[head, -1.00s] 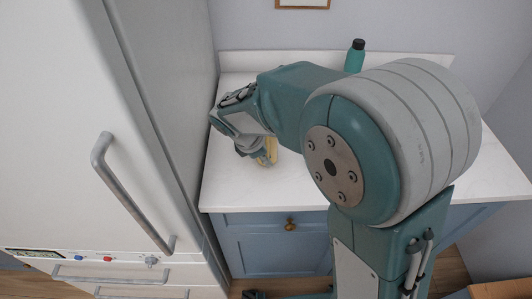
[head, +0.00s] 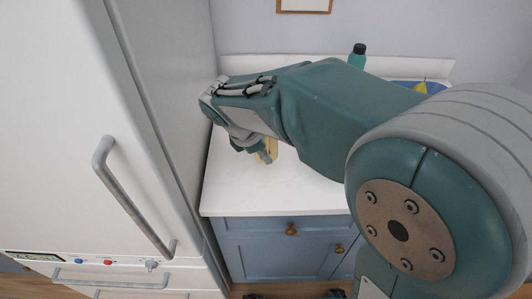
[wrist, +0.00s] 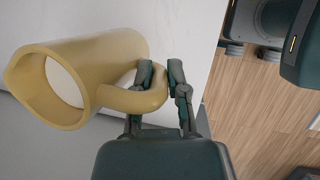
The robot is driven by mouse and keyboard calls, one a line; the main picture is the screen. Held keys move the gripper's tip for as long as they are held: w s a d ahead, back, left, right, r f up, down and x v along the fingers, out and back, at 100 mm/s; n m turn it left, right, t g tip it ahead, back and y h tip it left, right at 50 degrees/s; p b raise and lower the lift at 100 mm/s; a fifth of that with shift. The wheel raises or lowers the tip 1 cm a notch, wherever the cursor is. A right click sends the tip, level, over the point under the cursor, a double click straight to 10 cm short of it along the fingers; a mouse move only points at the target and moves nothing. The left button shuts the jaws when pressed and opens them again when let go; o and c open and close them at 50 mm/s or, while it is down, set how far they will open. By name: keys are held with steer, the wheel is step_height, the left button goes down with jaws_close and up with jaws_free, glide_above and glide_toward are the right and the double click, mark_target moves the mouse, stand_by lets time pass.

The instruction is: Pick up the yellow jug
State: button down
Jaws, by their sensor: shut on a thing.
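The yellow jug (wrist: 85,75) fills the left of the wrist view, its open mouth facing the lower left and its handle toward my gripper. My gripper (wrist: 160,68) is shut on the handle, with one finger on each side of it. In the head view, a small part of the jug (head: 268,150) shows above the white counter near the fridge side; my gripper and forearm hide the rest. I cannot tell whether its base touches the counter.
The tall white fridge (head: 60,120) stands close on the left. The white counter (head: 300,190) is clear in front. A green bottle (head: 357,58) stands at the back, and a blue dish (head: 402,85) with a yellow item is partly hidden behind my arm.

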steer(key=s+a+r, duration=0.2)
steer(key=s+r, duration=0.4)
steer(key=s, duration=0.4)
steer(key=shift+s+a+r, duration=0.15)
steer(key=shift+s+r, duration=0.15)
steer(key=shift+s, duration=0.1)
stand_by(0.5)
